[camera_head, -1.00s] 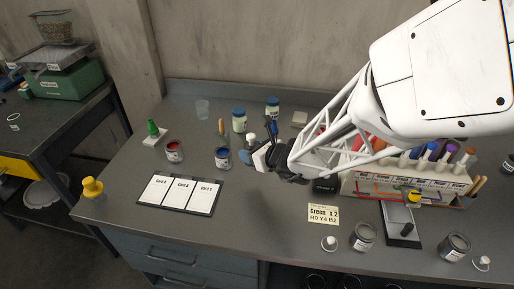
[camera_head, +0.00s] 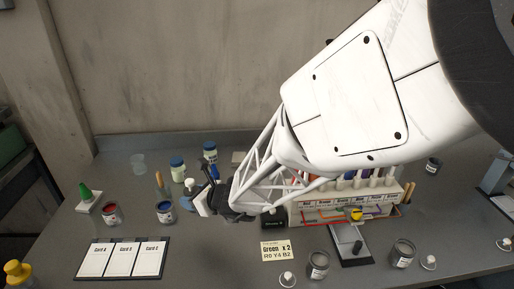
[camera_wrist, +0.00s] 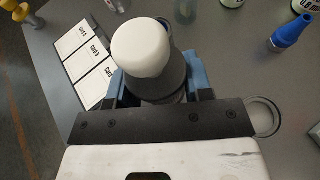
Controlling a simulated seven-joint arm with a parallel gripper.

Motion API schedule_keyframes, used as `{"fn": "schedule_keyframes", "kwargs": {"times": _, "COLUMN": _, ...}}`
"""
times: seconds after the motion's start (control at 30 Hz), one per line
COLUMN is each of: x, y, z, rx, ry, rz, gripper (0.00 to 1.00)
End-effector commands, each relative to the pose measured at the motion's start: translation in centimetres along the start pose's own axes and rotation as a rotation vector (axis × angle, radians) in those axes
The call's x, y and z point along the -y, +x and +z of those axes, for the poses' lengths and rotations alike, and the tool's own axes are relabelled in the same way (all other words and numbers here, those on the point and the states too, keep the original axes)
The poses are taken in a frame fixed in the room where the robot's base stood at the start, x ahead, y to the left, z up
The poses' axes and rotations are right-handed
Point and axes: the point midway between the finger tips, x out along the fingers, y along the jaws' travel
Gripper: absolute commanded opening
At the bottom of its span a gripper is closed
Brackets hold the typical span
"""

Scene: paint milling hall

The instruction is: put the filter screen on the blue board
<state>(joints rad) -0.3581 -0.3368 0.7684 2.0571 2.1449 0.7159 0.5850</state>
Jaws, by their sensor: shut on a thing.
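My gripper (camera_wrist: 163,85) has blue jaws shut on a dark grey round piece with a white domed top (camera_wrist: 143,48). The white top also shows in the head view (camera_head: 190,183), beside my gripper (camera_head: 203,201) near the middle of the bench. I cannot tell whether the held piece is the filter screen; its underside is hidden. A pale round rim (camera_wrist: 265,117) shows right of my gripper in the wrist view, partly hidden; I cannot tell what it belongs to. I see no clear blue board in either view.
Three white cards (camera_head: 121,258) lie on a dark board at the front left. A red paint pot (camera_head: 112,213) and a blue paint pot (camera_head: 165,211) stand behind them. Jars (camera_head: 177,168) stand at the back. A rack (camera_head: 345,208) of tubes and small cans stand right.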

Motion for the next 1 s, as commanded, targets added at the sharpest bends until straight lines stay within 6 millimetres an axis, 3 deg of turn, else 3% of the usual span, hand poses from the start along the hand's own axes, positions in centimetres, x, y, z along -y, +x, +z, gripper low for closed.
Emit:
{"fn": "schedule_keyframes", "kwargs": {"times": 0.27, "x": 0.0, "y": -0.7, "z": 1.7, "rx": 0.003, "ry": -0.001, "rz": 0.0, "gripper": 0.17}}
{"fn": "schedule_keyframes", "kwargs": {"times": 0.83, "x": 0.0, "y": -5.2, "z": 12.5, "rx": 0.003, "ry": -0.003, "rz": -0.001, "gripper": 0.17}}
{"fn": "schedule_keyframes", "kwargs": {"times": 1.0, "x": 1.9, "y": -5.2, "z": 12.4, "rx": 0.001, "ry": 0.002, "rz": -0.004, "gripper": 0.17}}
